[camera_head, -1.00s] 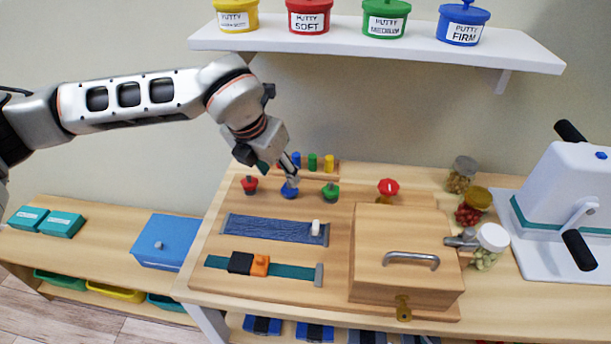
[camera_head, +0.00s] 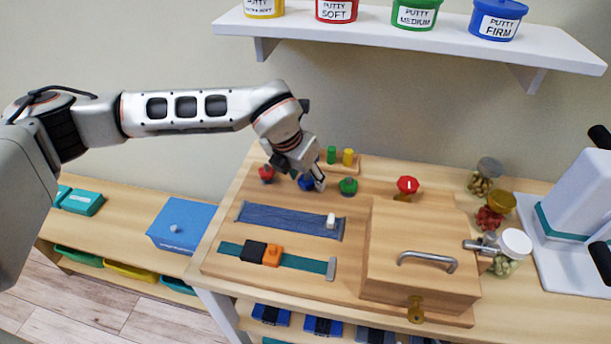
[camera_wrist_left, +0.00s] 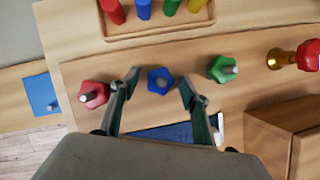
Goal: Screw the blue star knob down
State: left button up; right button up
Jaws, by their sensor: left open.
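The blue star knob (camera_wrist_left: 160,80) sits on the wooden board between the red star knob (camera_wrist_left: 93,94) and the green star knob (camera_wrist_left: 222,69). In the left wrist view it lies between the two spread fingers of my left gripper (camera_wrist_left: 160,82), with a gap on each side. In the head view the blue star knob (camera_head: 306,184) is partly covered by my left gripper (camera_head: 309,184), which is low over it. A metal stud tip shows in the red and green knobs. My right gripper is not in view.
Coloured pegs in a wooden tray (camera_wrist_left: 158,35) stand just behind the knobs. A blue zip strip (camera_head: 290,219), a buckle strap (camera_head: 290,257) and a wooden box with a handle (camera_head: 420,250) lie nearer. A red knob on a brass fitting (camera_head: 407,187) stands to the right.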

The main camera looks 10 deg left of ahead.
pick_arm(q)
jog(key=c, duration=1.1)
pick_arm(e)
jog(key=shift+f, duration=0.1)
pick_arm(q)
jog(key=shift+a+r+m+h+p, duration=0.1)
jog(key=shift+m+h+p, duration=0.2)
jog(key=shift+m, duration=0.5)
jog(key=shift+w+m+g+h+p, duration=0.1)
jog(key=shift+m+g+h+p, duration=0.25)
jog(key=shift+m, duration=0.85)
jog(key=shift+m+g, duration=0.25)
jog(key=shift+m, duration=0.25)
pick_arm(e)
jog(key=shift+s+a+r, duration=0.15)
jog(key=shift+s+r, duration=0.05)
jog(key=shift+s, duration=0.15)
pick_arm(q)
jog(key=shift+h, duration=0.25)
